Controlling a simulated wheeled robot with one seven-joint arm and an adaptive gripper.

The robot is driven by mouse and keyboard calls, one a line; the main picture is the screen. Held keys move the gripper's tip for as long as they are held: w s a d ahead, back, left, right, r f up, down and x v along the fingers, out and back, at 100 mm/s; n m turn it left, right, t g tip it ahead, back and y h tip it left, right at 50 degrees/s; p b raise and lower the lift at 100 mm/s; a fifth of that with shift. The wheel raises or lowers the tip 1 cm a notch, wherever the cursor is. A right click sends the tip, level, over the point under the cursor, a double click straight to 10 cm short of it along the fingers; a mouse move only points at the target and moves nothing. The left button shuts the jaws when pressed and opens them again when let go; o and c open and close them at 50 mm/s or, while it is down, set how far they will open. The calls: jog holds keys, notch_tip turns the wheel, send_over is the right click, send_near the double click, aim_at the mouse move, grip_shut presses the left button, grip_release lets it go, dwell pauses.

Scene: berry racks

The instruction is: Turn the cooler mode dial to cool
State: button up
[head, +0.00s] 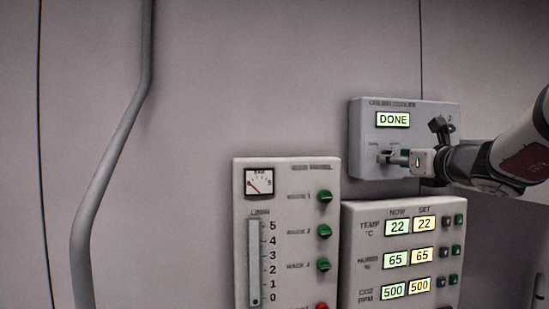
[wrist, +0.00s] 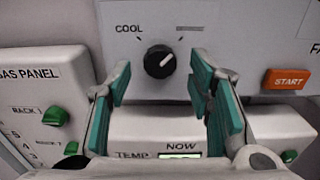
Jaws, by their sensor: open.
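The cooler panel (head: 365,110) is a pale box on the wall, and its lit display (head: 393,119) reads DONE. In the wrist view the mode dial (wrist: 158,61) is a round black knob with a white pointer mark. The mark points up and right, toward a blurred label (wrist: 190,28) and away from the COOL label (wrist: 129,29) at upper left. My gripper (wrist: 160,82) is open, its teal fingers spread to either side just below the dial, with nothing between them. In the head view my gripper (head: 388,157) is at the panel's lower left and covers the dial.
An orange START button (wrist: 286,79) is right of the dial. Below the panel is a box with TEMP, humidity and CO2 readouts (head: 397,227). A gas panel (head: 300,185) with green knobs stands at left. A grey pipe (head: 112,150) runs down the wall.

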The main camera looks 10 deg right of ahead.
jog(key=shift+w, duration=0.8)
jog(key=shift+c, duration=0.4)
grip_shut()
